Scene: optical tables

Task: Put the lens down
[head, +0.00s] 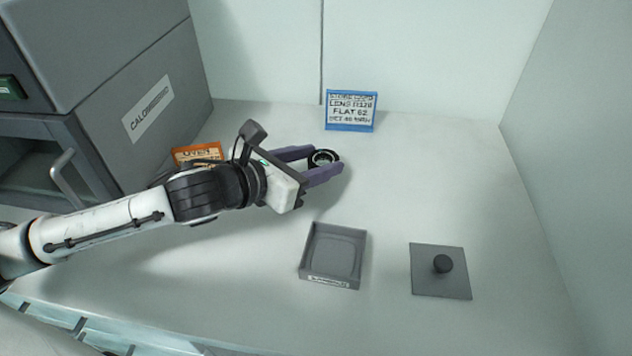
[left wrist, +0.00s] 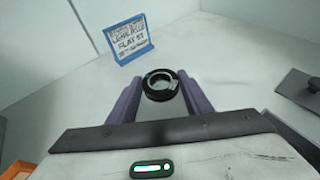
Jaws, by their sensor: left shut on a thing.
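The lens (head: 323,158) is a small round piece with a black ring and a clear, shiny middle. My left gripper (head: 325,163) is shut on it, with one purple finger on each side. In the left wrist view the lens (left wrist: 160,85) sits between the two fingertips (left wrist: 158,90). It is over the back middle of the white table (head: 420,180), in front of the blue-framed sign. I cannot tell whether it touches the table. My right gripper is not in view.
An open grey tray (head: 309,252) and a grey square lid with a black knob (head: 425,285) lie at the front. A blue-framed sign (head: 350,111) stands at the back wall. A grey cabinet (head: 105,60) and an orange sign (head: 197,153) are at the left. The right side is clear.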

